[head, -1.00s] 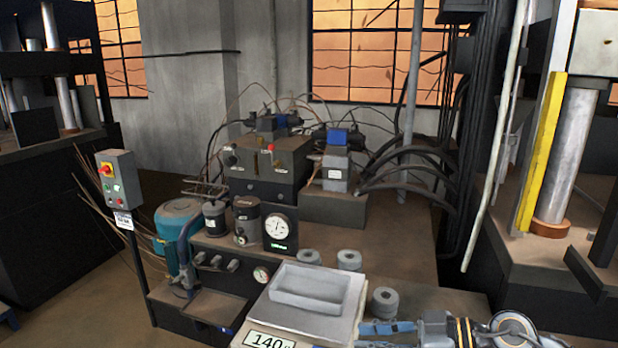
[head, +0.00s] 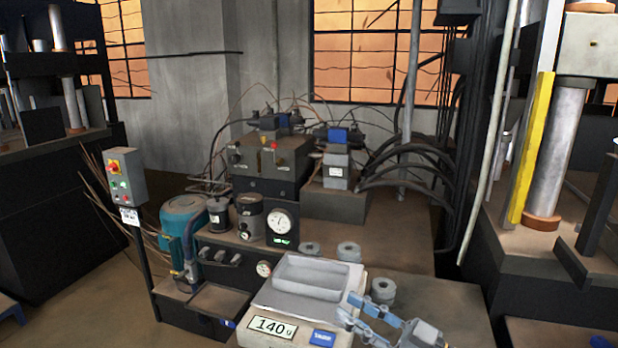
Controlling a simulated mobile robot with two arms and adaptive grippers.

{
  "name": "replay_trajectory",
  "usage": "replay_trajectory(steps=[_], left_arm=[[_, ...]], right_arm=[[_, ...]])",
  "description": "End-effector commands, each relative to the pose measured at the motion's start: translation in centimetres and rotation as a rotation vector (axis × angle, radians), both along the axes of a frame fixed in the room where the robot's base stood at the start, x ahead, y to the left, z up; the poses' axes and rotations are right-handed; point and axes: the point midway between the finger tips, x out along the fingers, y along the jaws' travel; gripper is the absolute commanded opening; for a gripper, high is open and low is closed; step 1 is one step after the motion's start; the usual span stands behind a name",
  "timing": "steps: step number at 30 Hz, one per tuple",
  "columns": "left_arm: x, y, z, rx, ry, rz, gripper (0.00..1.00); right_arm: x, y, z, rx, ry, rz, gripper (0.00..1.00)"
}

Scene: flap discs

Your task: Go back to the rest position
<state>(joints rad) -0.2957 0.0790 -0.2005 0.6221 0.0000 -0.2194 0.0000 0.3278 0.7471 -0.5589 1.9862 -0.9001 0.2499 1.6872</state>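My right gripper (head: 347,306) is at the lower right of the head view, in front of the scale's right side. Its two blue-grey fingers are spread apart with nothing between them, so it is open. My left gripper is not in view. The scale (head: 268,325) bears a grey rectangular tray (head: 310,290), which looks empty, and its display reads about 140. Grey round discs stand behind it: one at the back left (head: 310,248), one at the back right (head: 349,252) and a stack (head: 383,290) just beyond my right gripper.
A bench (head: 405,240) carries a hydraulic unit with hoses and a round gauge (head: 280,226). A control box (head: 124,178) on a post stands at the left. A large press (head: 555,150) with a yellow strip stands at the right. Bench right of the disc stack is clear.

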Motion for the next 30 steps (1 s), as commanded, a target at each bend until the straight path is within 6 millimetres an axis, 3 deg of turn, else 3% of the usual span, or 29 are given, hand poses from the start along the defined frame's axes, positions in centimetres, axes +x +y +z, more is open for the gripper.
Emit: replay_trajectory(steps=[5, 8, 11, 15, 18, 24, 30], left_arm=[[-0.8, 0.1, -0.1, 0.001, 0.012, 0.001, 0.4], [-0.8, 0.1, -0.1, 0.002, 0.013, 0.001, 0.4], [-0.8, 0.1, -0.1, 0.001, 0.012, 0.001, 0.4], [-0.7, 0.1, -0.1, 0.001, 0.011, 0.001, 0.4], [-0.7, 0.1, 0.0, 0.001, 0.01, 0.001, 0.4], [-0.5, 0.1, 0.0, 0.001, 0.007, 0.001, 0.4], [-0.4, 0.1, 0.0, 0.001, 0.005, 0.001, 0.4]], right_arm=[[0.9, -2.5, -0.1, 0.134, 0.007, -0.301, 0.28], [1.0, -5.9, -2.8, 0.145, 0.102, -0.558, 0.28], [-0.5, -9.5, -7.8, 0.063, 0.279, -0.792, 0.28], [-5.9, -12.9, -16.1, -0.16, 0.598, -0.973, 0.28], [-10.3, -13.6, -20.3, -0.312, 0.786, -0.987, 0.28], [-17.8, -13.5, -24.9, -0.53, 1.045, -0.907, 0.28], [-24.2, -12.8, -27.1, -0.682, 1.226, -0.776, 0.28]])
